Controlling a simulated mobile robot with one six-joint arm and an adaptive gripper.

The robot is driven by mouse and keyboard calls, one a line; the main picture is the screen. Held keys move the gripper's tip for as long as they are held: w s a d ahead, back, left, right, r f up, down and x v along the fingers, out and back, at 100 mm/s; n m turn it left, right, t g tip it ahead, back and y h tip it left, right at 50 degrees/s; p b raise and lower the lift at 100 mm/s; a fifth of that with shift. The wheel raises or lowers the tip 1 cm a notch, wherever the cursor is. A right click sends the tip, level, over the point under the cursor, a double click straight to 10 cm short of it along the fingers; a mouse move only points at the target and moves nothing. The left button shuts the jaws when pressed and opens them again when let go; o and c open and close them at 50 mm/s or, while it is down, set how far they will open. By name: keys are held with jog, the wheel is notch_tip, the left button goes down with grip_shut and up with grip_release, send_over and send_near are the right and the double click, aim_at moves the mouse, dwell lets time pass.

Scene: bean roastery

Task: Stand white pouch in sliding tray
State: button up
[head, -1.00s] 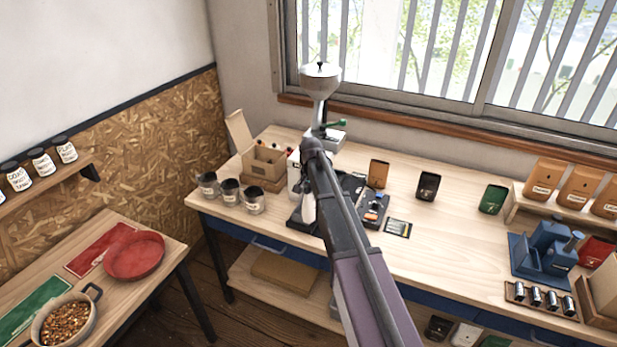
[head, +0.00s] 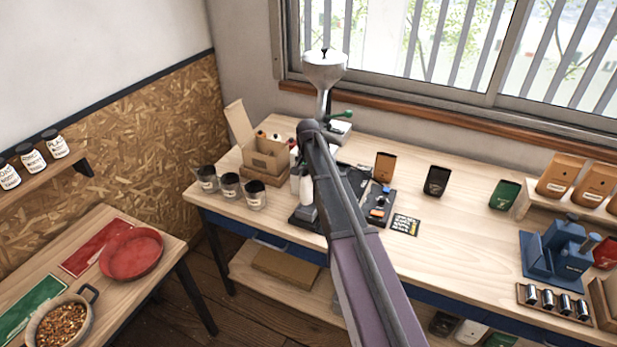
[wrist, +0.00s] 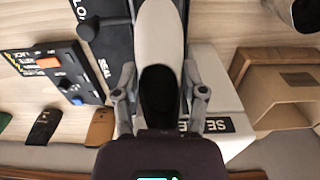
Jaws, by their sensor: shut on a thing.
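The white pouch (wrist: 160,35) is between the fingers of my gripper (wrist: 159,97) in the wrist view, and the gripper is shut on it. Its dark oval end faces the camera. In the head view the white pouch (head: 306,192) shows just left of my arm, over a black base (head: 302,221) on the bench; I cannot tell whether it touches. My arm hides the gripper there. In the wrist view a dark plate (wrist: 105,42) lettered "SEAL" lies behind the pouch. I cannot tell which part is the sliding tray.
A control panel (wrist: 55,68) with an orange switch lies beside the plate. A cardboard box (head: 266,158) and several jars (head: 230,186) stand left. Orange (head: 385,166), black (head: 436,181) and green (head: 505,194) pouches stand right.

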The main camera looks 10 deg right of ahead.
jog(key=shift+d+f, duration=0.15)
jog(key=shift+d+f+b, duration=0.1)
jog(key=shift+f+b, duration=0.45)
jog(key=shift+b, duration=0.15)
jog(key=shift+f+b, duration=2.05)
jog(key=o, duration=0.9)
